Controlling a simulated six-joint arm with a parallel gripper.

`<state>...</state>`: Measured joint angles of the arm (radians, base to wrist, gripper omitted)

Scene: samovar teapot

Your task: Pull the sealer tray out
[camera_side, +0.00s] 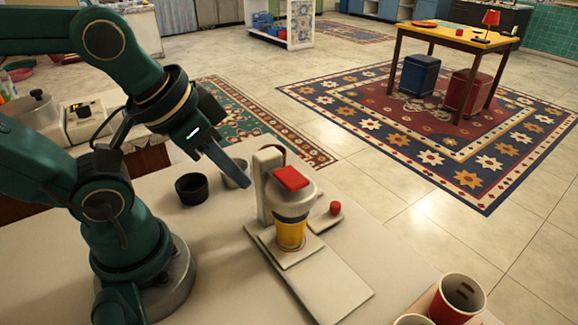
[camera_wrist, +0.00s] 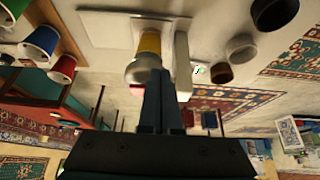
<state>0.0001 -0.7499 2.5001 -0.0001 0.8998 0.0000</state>
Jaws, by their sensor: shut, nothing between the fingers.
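The cream cup sealer (camera_side: 262,190) stands on the counter, with a red block (camera_side: 291,178) on its head. A yellow cup (camera_side: 291,235) stands upright under the head, on a small pale square tray (camera_side: 300,253) above a long flat base plate (camera_side: 335,292). A red knob (camera_side: 335,208) sits on a pale arm at the sealer's right. My gripper (camera_side: 243,180) is shut and empty, pointing down to the right, left of the sealer head in the side view. In the wrist view, my shut fingers (camera_wrist: 162,80) overlap the sealer's silver head (camera_wrist: 143,67), below the yellow cup (camera_wrist: 150,43). Contact is unclear.
A black bowl (camera_side: 191,189) and a pale metal cup (camera_side: 236,173) stand left of the sealer. A red paper cup (camera_side: 457,298) stands at the front right. The counter (camera_side: 225,285) is clear left of the base plate.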

